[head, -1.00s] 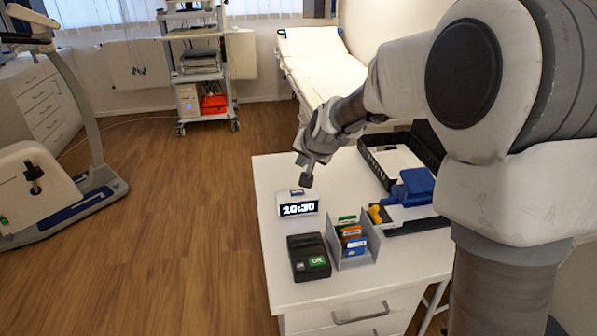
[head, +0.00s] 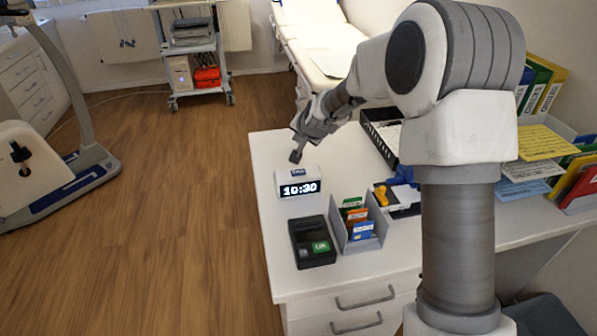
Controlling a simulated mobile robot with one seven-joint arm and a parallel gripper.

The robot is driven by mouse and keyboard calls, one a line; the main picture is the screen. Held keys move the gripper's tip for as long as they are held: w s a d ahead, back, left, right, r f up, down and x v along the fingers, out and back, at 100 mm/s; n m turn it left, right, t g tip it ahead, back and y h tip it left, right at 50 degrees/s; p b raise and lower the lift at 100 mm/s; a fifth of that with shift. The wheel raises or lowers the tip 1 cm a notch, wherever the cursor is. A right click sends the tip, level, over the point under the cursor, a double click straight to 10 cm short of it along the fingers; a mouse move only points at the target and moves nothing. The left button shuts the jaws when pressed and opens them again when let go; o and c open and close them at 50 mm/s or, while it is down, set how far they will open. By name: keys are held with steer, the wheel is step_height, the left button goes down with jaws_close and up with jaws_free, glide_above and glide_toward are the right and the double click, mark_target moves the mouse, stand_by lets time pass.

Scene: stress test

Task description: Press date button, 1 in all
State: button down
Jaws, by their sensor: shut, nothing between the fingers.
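A small white digital clock (head: 300,187) stands on the white desk near its left edge and reads 10:30 on a black display. A blue button (head: 298,172) with small white lettering is on its top; the lettering is too small to read for sure. My gripper (head: 295,157) is shut and empty, pointing down. Its tips are just above and behind the clock's top in the picture; I cannot tell the exact gap to the button.
A black terminal with a green OK key (head: 312,242) and a grey card holder (head: 357,224) stand in front of the clock. A yellow-handled stamp (head: 381,196) and a black tray (head: 384,135) lie to the right. Folders (head: 541,85) stand at far right.

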mark_target(298, 172)
steer(key=shift+f, duration=0.15)
step_height(298, 172, down, 8)
steer(key=b, duration=0.6)
steer(key=shift+f, duration=0.25)
steer(key=shift+b, duration=0.3)
stand_by(1.2)
steer(key=shift+f+b, duration=0.4)
steer(key=shift+b, duration=0.05)
steer(key=shift+f+b, duration=0.4)
stand_by(0.5)
stand_by(0.4)
steer(key=shift+r+p, duration=0.5)
steer(key=shift+r, duration=0.3)
